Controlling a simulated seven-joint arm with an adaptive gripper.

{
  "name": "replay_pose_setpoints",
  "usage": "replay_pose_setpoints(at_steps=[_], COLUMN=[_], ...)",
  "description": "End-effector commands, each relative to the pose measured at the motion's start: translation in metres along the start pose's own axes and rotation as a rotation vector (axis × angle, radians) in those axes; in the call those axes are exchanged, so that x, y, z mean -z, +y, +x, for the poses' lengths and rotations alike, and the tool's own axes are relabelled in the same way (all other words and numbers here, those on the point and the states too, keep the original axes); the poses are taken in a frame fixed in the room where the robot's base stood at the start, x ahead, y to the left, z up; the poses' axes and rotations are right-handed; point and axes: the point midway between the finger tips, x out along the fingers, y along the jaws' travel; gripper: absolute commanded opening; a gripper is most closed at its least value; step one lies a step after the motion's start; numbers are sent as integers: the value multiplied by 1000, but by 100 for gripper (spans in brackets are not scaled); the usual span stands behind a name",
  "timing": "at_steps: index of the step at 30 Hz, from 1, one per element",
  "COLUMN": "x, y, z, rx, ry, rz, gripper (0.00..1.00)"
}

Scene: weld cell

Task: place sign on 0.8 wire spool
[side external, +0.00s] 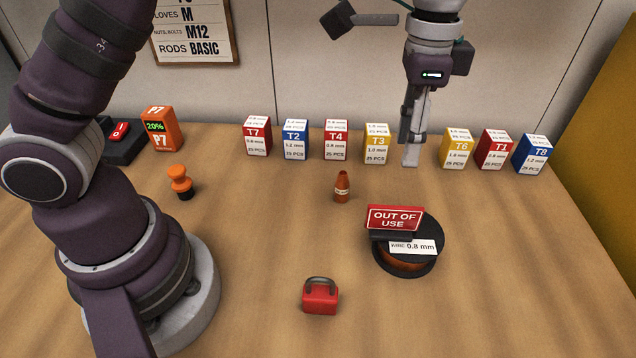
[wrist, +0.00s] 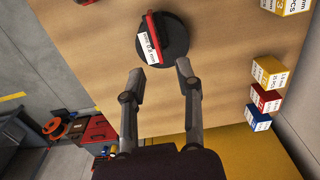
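The red "OUT OF USE" sign (side external: 394,218) stands on top of the black wire spool (side external: 406,266), whose white label reads "WIRE 0.8 mm". In the wrist view the sign (wrist: 155,36) shows edge-on as a red strip across the spool (wrist: 174,38). My gripper (side external: 409,163) is raised behind the spool, near the row of boxes, and apart from the sign. In the wrist view the fingers of my gripper (wrist: 160,72) are spread with nothing between them.
Several labelled boxes, such as T3 (side external: 376,146) and T6 (side external: 456,149), line the back. An orange bottle (side external: 342,187), a red padlock (side external: 320,298) and an orange-and-black stamp-like item (side external: 181,183) stand on the table. The front right of the table is clear.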

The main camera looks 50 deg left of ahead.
Motion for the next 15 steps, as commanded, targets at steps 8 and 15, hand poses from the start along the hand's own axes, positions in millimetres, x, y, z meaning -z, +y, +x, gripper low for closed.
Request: replay_pose_setpoints(at_steps=[8,15], x=[-85,-170], y=[-24,-13], z=[-56,-46], rx=[85,167], ry=[202,397], rz=[-340,-661], gripper=[33,33])
